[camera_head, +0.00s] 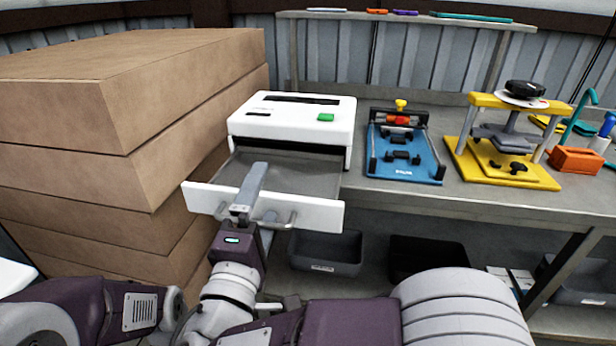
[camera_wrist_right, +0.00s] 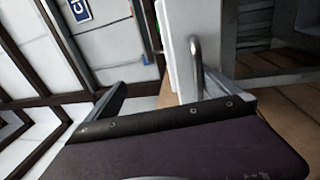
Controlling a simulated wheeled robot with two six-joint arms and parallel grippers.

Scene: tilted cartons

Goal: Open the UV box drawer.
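The UV box (camera_head: 292,118) is white with a green button, standing on the workbench. Its drawer (camera_head: 315,205) is pulled out toward me, showing a dark grey tray behind the white front. A metal handle (camera_head: 291,220) is on that front. In the right wrist view my fingers (camera_wrist_right: 155,100) stand apart, with the handle (camera_wrist_right: 197,65) near the right one; contact is unclear. My left gripper is not in view.
Tilted stacked cartons (camera_head: 190,80) stand close at the left of the box. A blue fixture (camera_head: 405,165) and a yellow press (camera_head: 500,170) are on the workbench (camera_head: 365,195) at the right. Dark bins (camera_head: 325,252) sit on the shelf below.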

